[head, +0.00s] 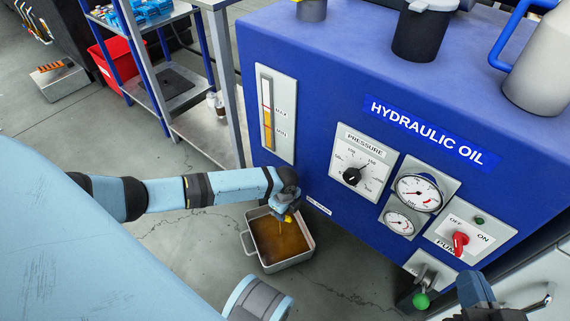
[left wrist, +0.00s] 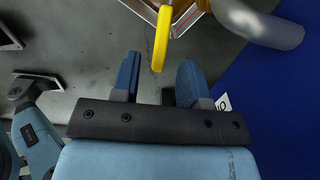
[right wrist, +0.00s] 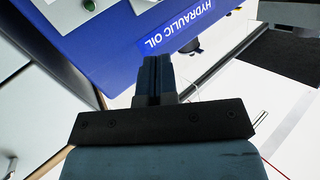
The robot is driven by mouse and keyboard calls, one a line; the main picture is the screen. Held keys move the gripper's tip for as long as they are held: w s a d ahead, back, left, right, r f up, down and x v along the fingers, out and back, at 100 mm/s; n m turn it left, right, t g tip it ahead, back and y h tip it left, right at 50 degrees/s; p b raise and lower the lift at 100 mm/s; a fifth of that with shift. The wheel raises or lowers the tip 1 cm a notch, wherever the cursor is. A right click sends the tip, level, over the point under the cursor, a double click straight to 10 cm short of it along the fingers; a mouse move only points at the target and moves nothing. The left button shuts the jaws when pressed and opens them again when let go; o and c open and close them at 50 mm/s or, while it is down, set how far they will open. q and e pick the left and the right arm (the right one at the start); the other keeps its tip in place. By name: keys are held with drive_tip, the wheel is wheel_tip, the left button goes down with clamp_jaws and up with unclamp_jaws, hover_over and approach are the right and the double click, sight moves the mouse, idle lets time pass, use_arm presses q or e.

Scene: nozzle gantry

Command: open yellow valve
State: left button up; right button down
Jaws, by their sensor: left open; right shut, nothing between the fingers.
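The yellow valve handle (left wrist: 163,40) shows in the left wrist view as a yellow lever just beyond my left fingertips, lined up with the gap between them. In the head view only a small yellow bit (head: 287,218) shows low on the blue tank's near side, mostly hidden by my left gripper (head: 283,207). My left gripper (left wrist: 158,82) is open, its two blue fingers apart with nothing between them. My right gripper (head: 472,280) is at the lower right of the head view, in front of the tank. Its fingers (right wrist: 155,70) are shut together and empty.
A metal tray (head: 247,243) with brown liquid stands on the floor below the valve. The blue tank (head: 330,60) carries a pressure dial (head: 352,176), gauges (head: 418,193), a red pump switch (head: 460,240) and a green-knobbed lever (head: 421,300). A shelf (head: 200,135) stands at left.

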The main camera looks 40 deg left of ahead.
use_arm(q)
wheel_tip(320, 180, down, 3)
drive_tip(key=shift+b, duration=0.45)
drive_tip(key=shift+f, duration=0.45)
use_arm(e)
drive_tip(key=shift+w+d+r+n+t, duration=0.1)
drive_tip(key=shift+w+d+n+t, duration=0.25)
drive_tip(key=shift+w+n, duration=0.3)
drive_tip(key=shift+s, duration=0.1)
use_arm(q)
clamp_jaws()
